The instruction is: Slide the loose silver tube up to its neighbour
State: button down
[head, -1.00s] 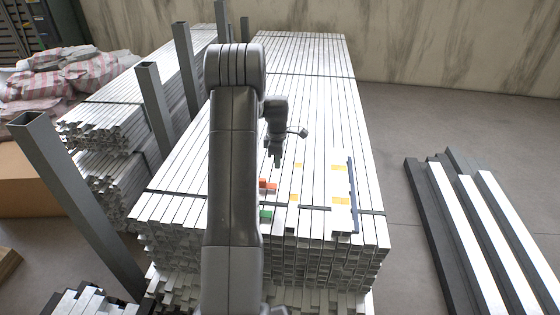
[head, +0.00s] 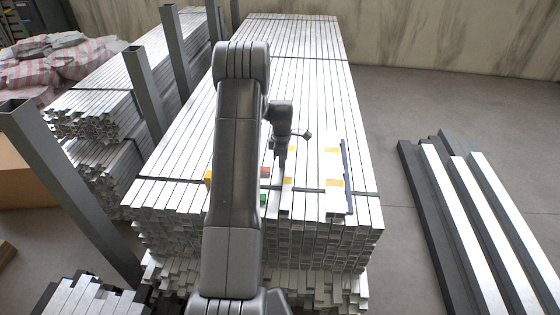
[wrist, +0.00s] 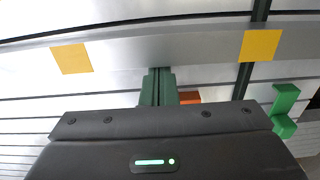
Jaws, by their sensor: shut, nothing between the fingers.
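The loose silver tube (wrist: 165,52) crosses the wrist view and carries a left yellow band (wrist: 72,58) and a right yellow band (wrist: 259,45). My gripper (head: 281,172) is shut and empty, pointing down on the tube's left side. In the wrist view its green fingers (wrist: 158,76) stand at the tube's near edge; I cannot tell whether they touch. The neighbour with yellow bands (head: 333,181) lies to the right, across a gap.
An orange block (head: 265,172) and a green block (head: 263,198) sit left of the tube. A yellow block (head: 208,177) lies farther left. A dark bar (head: 348,178) edges the neighbour's right side. Dark straps cross the stack, and grey posts (head: 146,90) stand left.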

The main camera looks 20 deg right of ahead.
aim_at(304, 169)
jog(key=shift+d, duration=0.1)
jog(key=s+d, duration=0.1)
jog(key=d, duration=0.2)
jog(key=s+d, duration=0.2)
jog(key=d, duration=0.2)
jog(key=s+d, duration=0.2)
jog(key=d, duration=0.1)
jog(key=shift+d, duration=0.2)
jog(key=a, duration=0.1)
jog(key=w+a, duration=0.1)
jog(key=a, duration=0.1)
jog(key=shift+w+a+b, duration=0.1)
jog(key=shift+w+b, duration=0.1)
jog(key=shift+b, duration=0.1)
jog(key=shift+w+a+r, duration=0.25)
jog(key=shift+a+r, duration=0.05)
jog(key=shift+r, duration=0.3)
notch_tip(304, 169, up, 9)
jog(key=p, duration=0.1)
jog(key=shift+s+f, duration=0.1)
jog(key=shift+f, duration=0.05)
